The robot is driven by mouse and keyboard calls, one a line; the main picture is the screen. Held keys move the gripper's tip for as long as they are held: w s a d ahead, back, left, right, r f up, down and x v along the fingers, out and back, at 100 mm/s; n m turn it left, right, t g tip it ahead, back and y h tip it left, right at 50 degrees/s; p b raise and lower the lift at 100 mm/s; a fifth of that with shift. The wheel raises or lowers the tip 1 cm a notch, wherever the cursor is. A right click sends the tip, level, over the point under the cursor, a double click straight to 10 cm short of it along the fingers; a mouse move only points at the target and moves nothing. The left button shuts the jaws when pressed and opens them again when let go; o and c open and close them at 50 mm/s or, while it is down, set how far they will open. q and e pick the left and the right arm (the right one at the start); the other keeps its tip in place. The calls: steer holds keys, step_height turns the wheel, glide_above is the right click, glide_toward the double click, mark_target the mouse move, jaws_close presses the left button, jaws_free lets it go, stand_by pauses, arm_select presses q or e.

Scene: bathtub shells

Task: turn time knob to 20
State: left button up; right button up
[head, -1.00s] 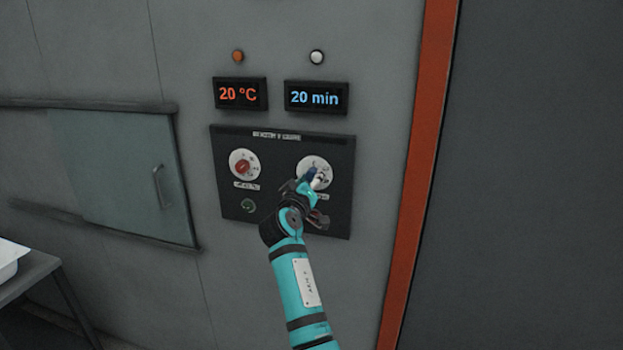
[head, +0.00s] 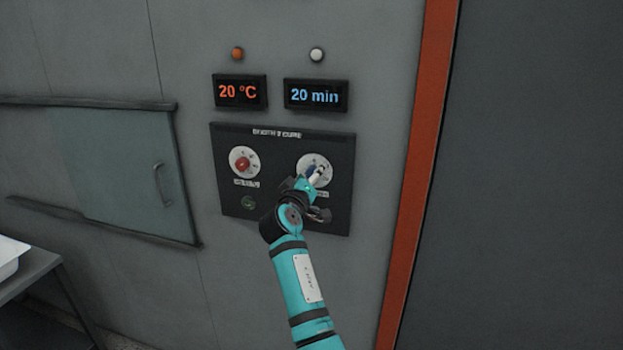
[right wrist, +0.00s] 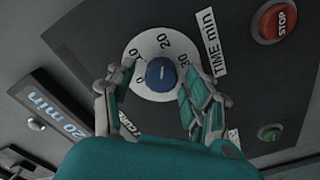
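The blue time knob (right wrist: 159,74) sits on a white dial (right wrist: 137,48) marked 0, 10, 20 and 30, beside a label reading TIME min. Its white line lies along the direction of the 20. The time display (head: 315,95) reads 20 min in blue. My right gripper (right wrist: 157,90) is open, with one finger on each side of the knob and visible gaps between. In the head view the right gripper (head: 309,186) partly covers the time dial. My left gripper is not in view.
The temperature display (head: 240,92) reads 20 °C, above a red knob (head: 243,165). A green button (head: 248,203) is on the same panel. The red STOP button (right wrist: 279,20) shows close to the dial in the wrist view. A sliding door (head: 120,165) is at left.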

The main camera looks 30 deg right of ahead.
steer(key=shift+f, duration=0.1)
steer(key=v, duration=0.7)
steer(key=shift+s+a, duration=0.15)
steer(key=shift+a, duration=0.05)
stand_by(0.4)
